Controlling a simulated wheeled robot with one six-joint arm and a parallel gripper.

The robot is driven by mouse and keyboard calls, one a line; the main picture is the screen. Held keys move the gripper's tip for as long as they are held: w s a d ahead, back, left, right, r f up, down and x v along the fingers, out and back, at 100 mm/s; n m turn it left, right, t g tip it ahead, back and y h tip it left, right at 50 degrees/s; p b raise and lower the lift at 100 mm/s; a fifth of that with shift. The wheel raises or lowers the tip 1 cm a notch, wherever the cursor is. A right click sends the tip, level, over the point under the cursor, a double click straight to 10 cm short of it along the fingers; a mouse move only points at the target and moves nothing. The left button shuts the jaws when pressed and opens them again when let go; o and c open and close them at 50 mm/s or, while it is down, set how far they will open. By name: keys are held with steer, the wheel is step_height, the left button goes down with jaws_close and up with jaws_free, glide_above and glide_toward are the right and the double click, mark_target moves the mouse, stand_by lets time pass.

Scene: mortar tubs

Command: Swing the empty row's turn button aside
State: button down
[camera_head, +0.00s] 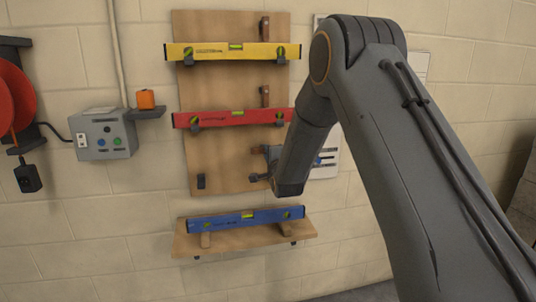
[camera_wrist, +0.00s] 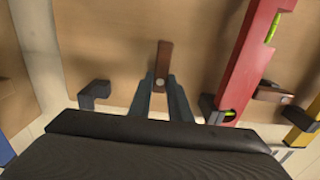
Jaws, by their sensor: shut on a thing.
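The empty row is the lowest on the wooden board (camera_head: 225,150). Its left hook (camera_head: 201,181) is bare, and its right hook (camera_head: 258,177) shows beside my wrist. The row's brown turn button (camera_wrist: 164,58) has a pale screw and lies roughly along the row, parallel to the red level. The red row's button (camera_wrist: 270,94) stands across its row. My gripper (camera_wrist: 160,78) is shut on the turn button near the screw, a finger on each side. In the head view my gripper (camera_head: 271,152) partly hides this button. The blue level (camera_head: 246,217) rests on a shelf below.
The red level (camera_head: 232,118) and the yellow level (camera_head: 225,51) hang in the rows above. A wooden shelf (camera_head: 265,236) juts out below. A grey control box (camera_head: 104,134) and an orange item (camera_head: 145,98) are to the left. A panel (camera_head: 327,163) is behind my arm.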

steer(key=c, duration=1.6)
jaws_free()
steer(key=shift+c, duration=0.2)
steer(key=s+d+b, duration=0.1)
steer(key=s, duration=0.6)
steer(key=shift+s+d, duration=0.15)
steer(key=shift+s, duration=0.2)
